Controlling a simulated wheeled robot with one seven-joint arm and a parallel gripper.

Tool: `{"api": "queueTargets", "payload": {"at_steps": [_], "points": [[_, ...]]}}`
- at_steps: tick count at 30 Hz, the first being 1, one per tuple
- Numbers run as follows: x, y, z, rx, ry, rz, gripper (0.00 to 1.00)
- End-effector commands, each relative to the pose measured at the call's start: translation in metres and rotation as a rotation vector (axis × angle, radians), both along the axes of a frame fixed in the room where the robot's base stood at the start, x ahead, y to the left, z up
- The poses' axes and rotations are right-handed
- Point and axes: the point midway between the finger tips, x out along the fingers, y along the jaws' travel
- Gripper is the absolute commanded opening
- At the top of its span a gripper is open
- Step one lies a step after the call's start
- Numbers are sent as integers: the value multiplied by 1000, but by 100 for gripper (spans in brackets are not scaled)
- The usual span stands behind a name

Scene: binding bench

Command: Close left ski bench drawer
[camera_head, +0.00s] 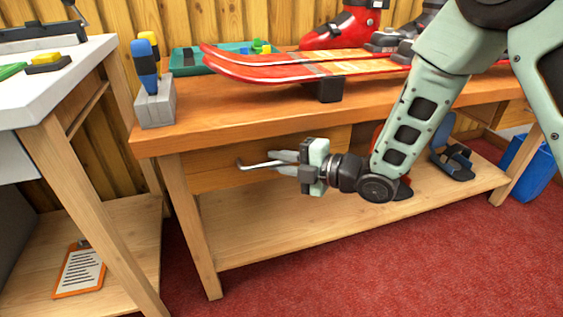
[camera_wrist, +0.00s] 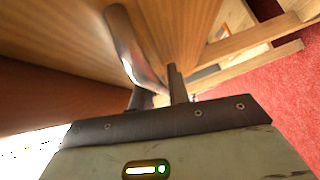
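The ski bench (camera_head: 190,133) has a left drawer (camera_head: 215,175) under its top, with a plain wooden front and a metal bar handle (camera_head: 252,165). How far the drawer stands out is hard to tell from here. My gripper (camera_head: 284,162) is at the right part of the handle, in front of the drawer. In the wrist view the curved metal handle (camera_wrist: 126,48) runs down between my two dark fingers, which stand close together with the bar filling the gap. My gripper appears shut on it. The fingers hide the handle's far end.
Red skis (camera_head: 300,66), a red boot (camera_head: 345,25) and a grey block with screwdrivers (camera_head: 155,103) stand on the bench top. A white-topped table (camera_head: 85,75) is close on the left. A lower shelf (camera_head: 260,222) lies beneath; red carpet (camera_head: 400,260) in front is clear.

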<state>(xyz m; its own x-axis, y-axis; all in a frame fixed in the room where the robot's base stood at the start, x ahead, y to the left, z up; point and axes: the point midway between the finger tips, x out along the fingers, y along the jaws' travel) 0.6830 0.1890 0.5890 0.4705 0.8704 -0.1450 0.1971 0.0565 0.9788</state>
Motion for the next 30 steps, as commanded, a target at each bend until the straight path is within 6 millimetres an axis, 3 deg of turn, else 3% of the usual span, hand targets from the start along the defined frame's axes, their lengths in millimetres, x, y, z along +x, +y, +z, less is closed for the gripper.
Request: {"api": "queueTargets", "payload": {"at_steps": [9,14,30], "points": [[2,0,4,5,-7,-4,20],[-5,-14,6,4,-5,-4,20],[-63,-119,22,1,1,-5,20]]}}
